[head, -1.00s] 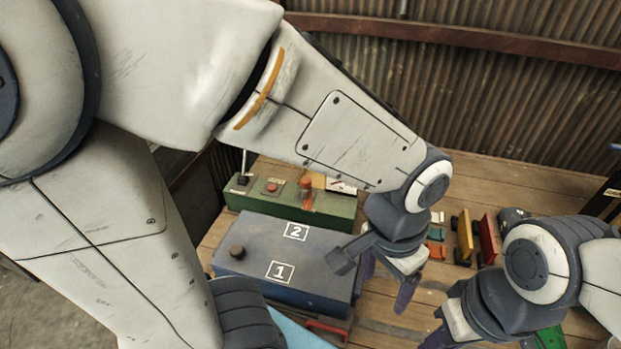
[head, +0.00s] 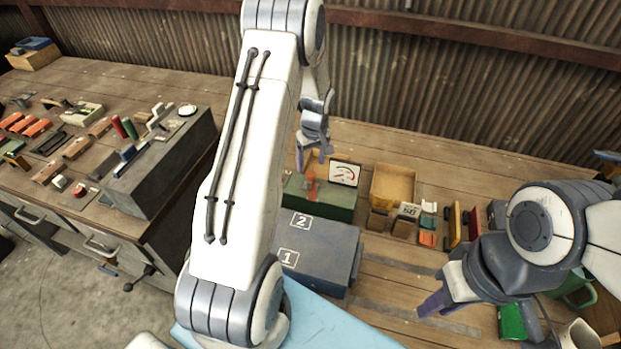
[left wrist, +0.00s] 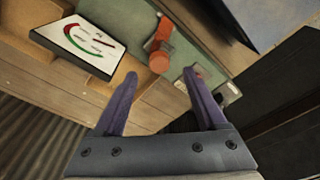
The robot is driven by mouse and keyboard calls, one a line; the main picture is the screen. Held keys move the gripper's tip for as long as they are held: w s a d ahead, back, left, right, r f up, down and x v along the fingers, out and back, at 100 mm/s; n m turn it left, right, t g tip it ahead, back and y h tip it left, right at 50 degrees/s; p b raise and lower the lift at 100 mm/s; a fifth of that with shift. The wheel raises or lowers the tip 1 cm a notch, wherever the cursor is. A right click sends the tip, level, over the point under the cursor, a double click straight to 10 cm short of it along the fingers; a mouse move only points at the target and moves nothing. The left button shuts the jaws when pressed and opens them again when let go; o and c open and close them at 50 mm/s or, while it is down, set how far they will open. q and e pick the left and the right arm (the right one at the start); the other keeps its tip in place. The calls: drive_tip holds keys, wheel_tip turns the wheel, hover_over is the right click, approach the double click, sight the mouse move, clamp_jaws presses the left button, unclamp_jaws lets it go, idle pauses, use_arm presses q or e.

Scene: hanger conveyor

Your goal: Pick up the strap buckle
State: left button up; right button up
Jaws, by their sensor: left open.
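I cannot make out a strap buckle for certain in either view. My left gripper (head: 313,156) is above the back of the bench, behind the green box (head: 328,207), with its fingers pointing down. In the left wrist view its two purple fingers (left wrist: 163,85) are apart with nothing held between them. An orange-red lever (left wrist: 160,58) on the green box shows just beyond the fingertips. My right gripper (head: 447,303) hangs over the right part of the bench. One purple finger shows clearly, and its opening is hard to judge.
A dial card (head: 344,173) stands by the green box, also in the left wrist view (left wrist: 82,46). A blue-grey box (head: 318,252) marked 1 and 2 is in front. A wooden tray (head: 392,185) is to the right. A left bench (head: 60,150) holds many small parts.

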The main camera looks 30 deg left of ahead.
sight(310, 173)
use_arm(q)
drive_tip(key=f, duration=0.1)
drive_tip(key=f+p, duration=0.1)
drive_tip(key=f, duration=0.1)
drive_tip(key=f+p, duration=0.1)
drive_tip(key=f, duration=0.1)
drive_tip(key=shift+w+a+f, duration=0.1)
drive_tip(key=shift+w+a, duration=0.05)
drive_tip(key=shift+a, duration=0.1)
drive_tip(key=shift+f, duration=0.35)
clamp_jaws()
